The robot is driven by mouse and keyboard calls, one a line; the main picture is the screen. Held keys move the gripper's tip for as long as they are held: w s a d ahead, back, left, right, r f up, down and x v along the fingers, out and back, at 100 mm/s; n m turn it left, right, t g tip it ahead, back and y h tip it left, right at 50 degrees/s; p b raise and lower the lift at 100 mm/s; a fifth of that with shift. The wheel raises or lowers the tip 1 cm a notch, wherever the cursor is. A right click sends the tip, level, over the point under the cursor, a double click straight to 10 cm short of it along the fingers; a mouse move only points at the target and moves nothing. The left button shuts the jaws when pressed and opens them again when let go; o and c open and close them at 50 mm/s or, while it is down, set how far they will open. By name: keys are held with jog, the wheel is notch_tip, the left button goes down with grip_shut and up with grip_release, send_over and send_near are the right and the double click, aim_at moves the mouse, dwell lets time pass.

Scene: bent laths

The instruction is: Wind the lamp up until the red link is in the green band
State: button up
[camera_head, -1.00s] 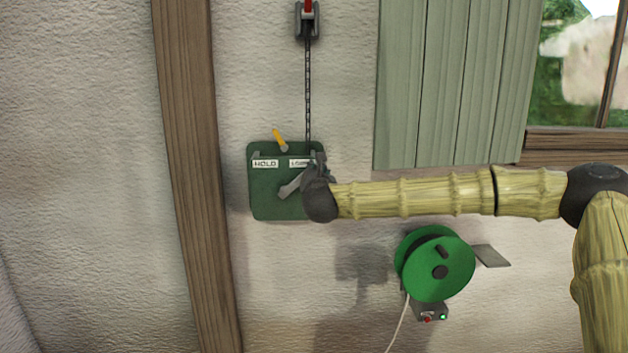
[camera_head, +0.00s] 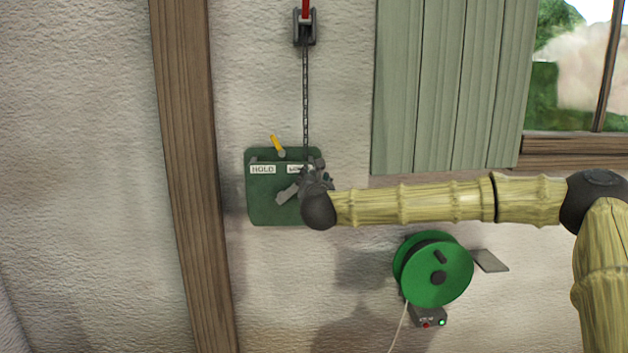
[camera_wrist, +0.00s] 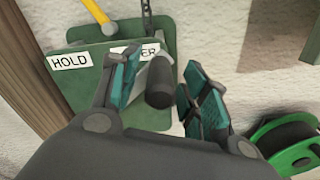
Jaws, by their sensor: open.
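A green winch plate (camera_head: 262,205) hangs on the wall, with HOLD and LOWER labels. Its yellow lever (camera_head: 277,145) tilts up and left, on the HOLD side. A grey crank arm (camera_head: 287,194) crosses the plate. Its dark handle (camera_wrist: 160,82) shows in the wrist view. My gripper (camera_wrist: 166,92) is open, with teal-padded fingers on either side of the handle; I see no firm contact. A chain (camera_head: 306,100) runs up from the plate to a pulley (camera_head: 304,30), where a red piece (camera_head: 306,10) shows at the top edge. The lamp and the green band are out of view.
A green reel (camera_head: 435,270) with a pale cord sits on the wall below my arm, above a small box (camera_head: 430,316) with red and green lights. A timber post (camera_head: 185,150) stands left of the plate. A green shutter (camera_head: 445,90) and window are at upper right.

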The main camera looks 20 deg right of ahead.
jog(key=v, duration=1.1)
jog(key=shift+s, duration=0.2)
jog(key=a+f+n+g+y, duration=0.1)
jog(key=a+f+n+y, duration=0.2)
jog(key=a+f+n, duration=0.6)
jog(key=s+a+f+n+g+y+p, duration=0.1)
jog(key=s+a+f+n+g, duration=0.25)
jog(key=f, duration=0.65)
jog(key=s+a+f+n+y, duration=0.2)
jog(key=s+f+n, duration=0.35)
jog(key=f, duration=0.55)
jog(key=s+a+f+n+g+y+p, duration=0.1)
jog(key=s+a+f+n+g, duration=0.25)
jog(key=f, duration=0.65)
jog(key=s+f+n+g, duration=0.2)
jog(key=s+f+n, duration=0.6)
jog(key=s+f, duration=0.3)
jog(key=s+d+f+n+g, duration=0.2)
jog(key=s+d+f+n, duration=0.1)
jog(key=s, duration=0.5)
jog(key=s+d+f+n+g+h+p, duration=0.1)
jog(key=s+d+f+n+g, duration=0.2)
jog(key=s, duration=0.6)
jog(key=s+d+f+n+g+h+p, duration=0.1)
jog(key=s+d+f+n+g, duration=0.1)
jog(key=s+d+f+n, duration=0.2)
jog(key=s+d+n, duration=0.3)
jog(key=s, duration=0.2)
jog(key=shift+n, duration=0.35)
